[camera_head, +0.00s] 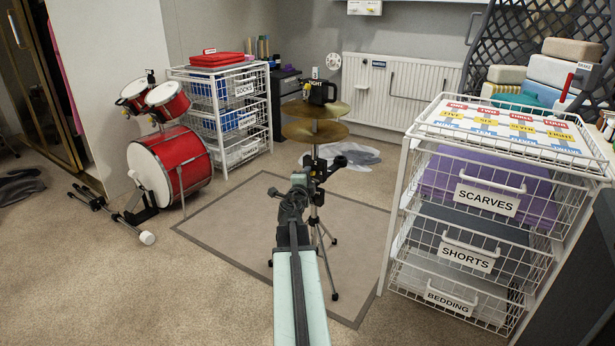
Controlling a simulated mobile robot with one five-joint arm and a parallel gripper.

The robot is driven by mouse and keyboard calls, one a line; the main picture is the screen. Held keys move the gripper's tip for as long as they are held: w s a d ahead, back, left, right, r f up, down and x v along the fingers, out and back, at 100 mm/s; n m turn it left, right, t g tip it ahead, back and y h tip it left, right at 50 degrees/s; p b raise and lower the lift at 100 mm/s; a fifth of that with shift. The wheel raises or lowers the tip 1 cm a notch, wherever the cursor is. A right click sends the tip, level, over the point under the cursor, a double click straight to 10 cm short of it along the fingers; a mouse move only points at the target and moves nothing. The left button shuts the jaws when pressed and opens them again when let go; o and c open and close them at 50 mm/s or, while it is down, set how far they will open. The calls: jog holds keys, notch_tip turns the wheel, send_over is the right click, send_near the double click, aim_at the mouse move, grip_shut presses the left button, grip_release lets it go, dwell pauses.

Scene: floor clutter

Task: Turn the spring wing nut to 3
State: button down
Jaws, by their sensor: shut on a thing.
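The hi-hat stand has two brass cymbals (300,131) at its top and a thin metal post (315,212) with tripod legs. My arm reaches forward from the bottom centre to the post. My gripper (318,168) is at the dark fittings on the post, below the cymbals. It is shut on a small part there, which appears to be the spring wing nut. The nut's shape, markings and setting are too small and too covered by my gripper to make out.
The stand is on a grey-beige rug (225,228). A red drum kit (172,172) and a white basket rack (222,120) are left. A larger basket rack (398,205) stands close on the right. Front-left carpet is clear.

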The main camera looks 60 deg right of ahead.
jog(key=shift+s, duration=0.15)
jog(key=c, duration=1.5)
grip_release()
jog(key=v, duration=0.7)
jog(key=shift+a, duration=0.4)
